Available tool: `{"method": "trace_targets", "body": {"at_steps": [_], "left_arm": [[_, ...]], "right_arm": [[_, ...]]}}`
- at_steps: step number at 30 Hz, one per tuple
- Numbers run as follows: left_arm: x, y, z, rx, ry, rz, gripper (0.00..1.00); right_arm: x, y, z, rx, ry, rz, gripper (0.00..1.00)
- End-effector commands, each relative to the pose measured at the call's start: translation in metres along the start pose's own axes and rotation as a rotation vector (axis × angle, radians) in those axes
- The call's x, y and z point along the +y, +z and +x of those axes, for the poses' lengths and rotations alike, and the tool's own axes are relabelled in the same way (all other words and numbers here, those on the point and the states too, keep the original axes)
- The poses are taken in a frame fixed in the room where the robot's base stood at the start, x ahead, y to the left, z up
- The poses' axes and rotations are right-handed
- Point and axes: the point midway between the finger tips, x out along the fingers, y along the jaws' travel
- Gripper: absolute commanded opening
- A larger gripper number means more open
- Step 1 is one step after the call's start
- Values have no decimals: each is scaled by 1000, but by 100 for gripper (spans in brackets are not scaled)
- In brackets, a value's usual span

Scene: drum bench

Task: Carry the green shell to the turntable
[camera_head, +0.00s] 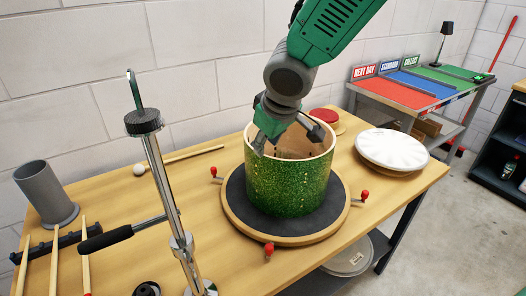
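The green sparkly shell (288,185), an open drum cylinder with a pale wooden rim, stands upright on the dark top of the round turntable (240,213). The turntable has a wooden edge with several red knobs around it. My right gripper (288,138) comes down from above at the shell's open top. Its two fingers are spread wide, one by the left part of the rim and one toward the right inside. Whether a finger touches the wall is unclear. The shell's lower inside is hidden. My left gripper is out of view.
A chrome stand (165,190) with a black handle rises left of the turntable. A white drumhead (391,149) is at right, a red round item (325,115) behind. Front right bench is clear.

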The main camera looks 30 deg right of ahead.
Motion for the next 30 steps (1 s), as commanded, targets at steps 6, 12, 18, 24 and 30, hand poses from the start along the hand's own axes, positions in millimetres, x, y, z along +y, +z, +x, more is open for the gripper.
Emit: {"method": "trace_targets", "body": {"at_steps": [6,12,18,24,30], "left_arm": [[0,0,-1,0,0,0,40],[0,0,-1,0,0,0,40],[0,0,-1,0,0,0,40],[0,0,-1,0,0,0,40],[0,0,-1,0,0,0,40]], "right_arm": [[0,1,-8,-2,-1,-1,30],[-17,26,21,-43,-58,16,30],[-79,139,111,-177,-219,130,30],[-120,283,157,-299,-225,264,30],[-126,372,160,-371,-140,298,30]]}}
